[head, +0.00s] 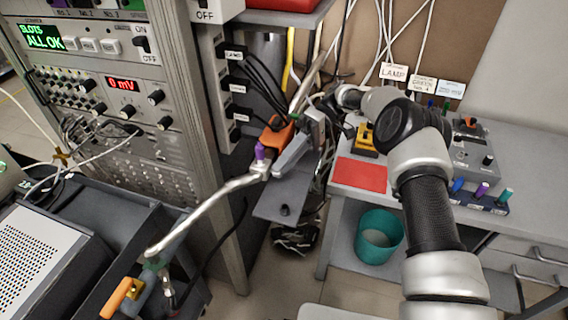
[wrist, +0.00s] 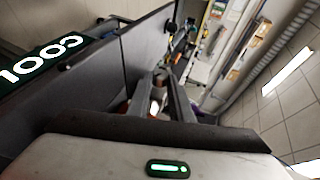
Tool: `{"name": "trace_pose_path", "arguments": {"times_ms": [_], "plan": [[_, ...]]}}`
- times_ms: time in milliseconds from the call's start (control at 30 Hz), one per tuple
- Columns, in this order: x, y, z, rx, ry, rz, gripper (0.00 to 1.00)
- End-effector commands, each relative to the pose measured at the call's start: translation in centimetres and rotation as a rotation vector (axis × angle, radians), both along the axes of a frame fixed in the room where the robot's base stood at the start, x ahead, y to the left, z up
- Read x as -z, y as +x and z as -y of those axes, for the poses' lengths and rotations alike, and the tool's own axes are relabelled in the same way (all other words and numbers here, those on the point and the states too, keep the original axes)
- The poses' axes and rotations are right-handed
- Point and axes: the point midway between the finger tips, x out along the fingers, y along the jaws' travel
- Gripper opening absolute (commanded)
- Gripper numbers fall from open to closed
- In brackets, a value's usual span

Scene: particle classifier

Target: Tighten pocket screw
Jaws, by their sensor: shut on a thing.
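A small purple-topped screw (head: 260,152) stands upright on a metal fitting at the upper end of a long silver bar (head: 205,205), beside the rack. My gripper (head: 273,169) reaches down from the upper right with its fingertips at this fitting. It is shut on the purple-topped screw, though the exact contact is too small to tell. In the wrist view my two fingers (wrist: 161,84) point away from the camera, with a small pale piece between their tips. The pocket itself cannot be made out clearly.
An orange part (head: 277,136) lies close behind the fingers. A dark grey plate (head: 283,199) sits below them. The instrument rack (head: 180,130) stands to the left. At right, a bench holds a red mat (head: 361,174) and coloured handles (head: 482,189); a teal bin (head: 379,237) stands below.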

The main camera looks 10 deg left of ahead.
Motion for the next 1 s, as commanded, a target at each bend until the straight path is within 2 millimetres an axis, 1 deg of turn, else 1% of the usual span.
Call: {"name": "trace_pose_path", "arguments": {"times_ms": [100, 133, 200, 233, 567, 700, 867, 1000], "plan": [[0.0, 0.0, 0.0, 0.001, 0.0, 0.001, 0.0], [0.0, 0.0, 0.0, 0.001, 0.0, 0.001, 0.24], [0.0, 0.0, 0.0, 0.001, 0.0, 0.001, 0.36], [0.0, 0.0, 0.0, 0.001, 0.0, 0.001, 0.38], [0.2, 0.0, 0.0, 0.001, -0.003, 0.003, 0.38], [0.0, 0.0, 0.0, 0.002, -0.007, 0.022, 0.38], [-0.8, -0.2, 0.1, 0.0, -0.017, 0.123, 0.38], [-1.2, -0.4, 0.2, -0.003, -0.028, 0.265, 0.38]]}}
